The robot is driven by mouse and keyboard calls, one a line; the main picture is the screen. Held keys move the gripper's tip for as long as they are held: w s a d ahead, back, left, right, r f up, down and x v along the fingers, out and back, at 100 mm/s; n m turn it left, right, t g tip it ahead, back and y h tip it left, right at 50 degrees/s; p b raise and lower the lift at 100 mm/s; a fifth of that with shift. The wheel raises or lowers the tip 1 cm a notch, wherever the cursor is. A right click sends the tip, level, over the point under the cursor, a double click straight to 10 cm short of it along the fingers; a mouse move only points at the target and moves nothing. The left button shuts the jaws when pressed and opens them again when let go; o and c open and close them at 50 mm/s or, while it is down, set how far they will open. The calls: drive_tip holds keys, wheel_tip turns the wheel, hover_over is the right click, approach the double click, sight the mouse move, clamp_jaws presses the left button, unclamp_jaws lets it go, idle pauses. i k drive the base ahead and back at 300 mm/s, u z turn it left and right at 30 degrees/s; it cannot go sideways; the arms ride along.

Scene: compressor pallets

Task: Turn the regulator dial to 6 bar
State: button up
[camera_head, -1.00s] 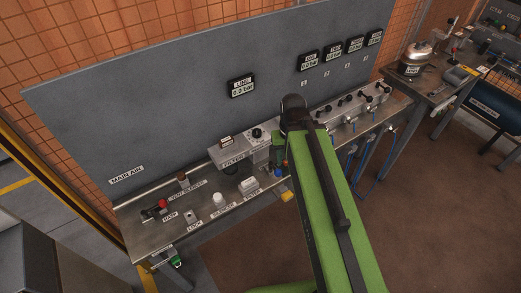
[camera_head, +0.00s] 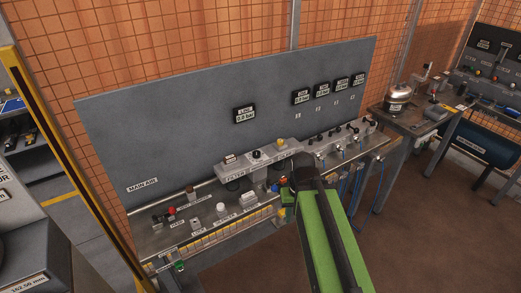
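The grey filter and regulator block (camera_head: 240,173) stands on the bench against the grey panel. A round black knob (camera_head: 256,155) sits on it, with a dial-like part (camera_head: 281,143) just to its right. I cannot read any setting there. The black LINE gauge (camera_head: 245,115) hangs on the panel above and appears to read 0.0 bar. My green arm reaches up from the bottom, its dark joint to the right of the block. My gripper does not show; the arm hides whatever is beyond that joint.
Several small black gauges (camera_head: 301,97) hang to the right on the panel. A red-knobbed valve (camera_head: 171,210), a white silencer (camera_head: 221,209) and other labelled parts stand on the bench's left. A side table (camera_head: 413,121) with a metal vessel is at right. Brown floor is clear in front.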

sight(256, 154)
drive_tip(key=z, duration=0.1)
drive_tip(key=i, duration=0.85)
drive_tip(key=u, duration=0.4)
